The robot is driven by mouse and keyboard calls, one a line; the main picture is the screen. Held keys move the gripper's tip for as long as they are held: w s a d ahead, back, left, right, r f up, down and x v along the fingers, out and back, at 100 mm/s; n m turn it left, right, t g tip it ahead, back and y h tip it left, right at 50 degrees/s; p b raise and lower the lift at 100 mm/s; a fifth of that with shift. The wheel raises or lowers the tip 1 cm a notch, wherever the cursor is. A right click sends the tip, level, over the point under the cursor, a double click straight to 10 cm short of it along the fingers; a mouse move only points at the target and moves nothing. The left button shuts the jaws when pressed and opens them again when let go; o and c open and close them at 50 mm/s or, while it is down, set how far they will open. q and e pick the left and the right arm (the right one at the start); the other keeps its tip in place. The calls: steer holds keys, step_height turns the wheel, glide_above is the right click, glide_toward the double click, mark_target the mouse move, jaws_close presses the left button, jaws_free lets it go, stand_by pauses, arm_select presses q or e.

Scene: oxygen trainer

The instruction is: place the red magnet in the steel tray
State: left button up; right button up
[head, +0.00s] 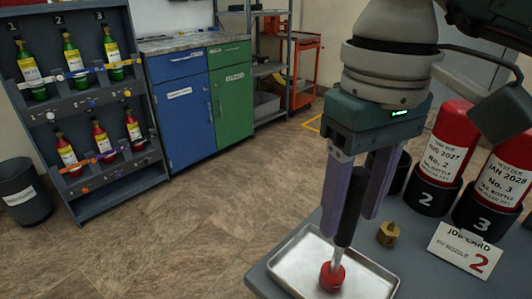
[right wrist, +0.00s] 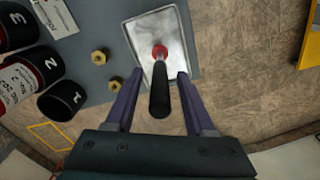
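The red magnet (head: 332,276) has a red head, a steel shaft and a black handle. It stands roughly upright with its head over the floor of the steel tray (head: 290,262); its head seems to rest there. The right wrist view shows the magnet (right wrist: 160,103) from above, with its red head inside the tray (right wrist: 136,34). My right gripper (head: 348,225) is above the tray with its fingers apart, one on each side of the handle. The right wrist view shows gaps between the handle and both fingers (right wrist: 160,76). My left gripper is not in view.
Brass fittings (head: 388,234) sit on the table beside the tray. A job card (head: 466,250) reading 2 and red bottles (head: 446,150) in numbered black holders stand to the right. A bottle rack (head: 85,110) and blue and green cabinets (head: 200,100) stand across the floor.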

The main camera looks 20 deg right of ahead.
step_height(320, 180, up, 12)
steer(key=shift+r+p, duration=0.15)
steer(key=shift+p, duration=0.3)
steer(key=shift+a, duration=0.1)
stand_by(0.3)
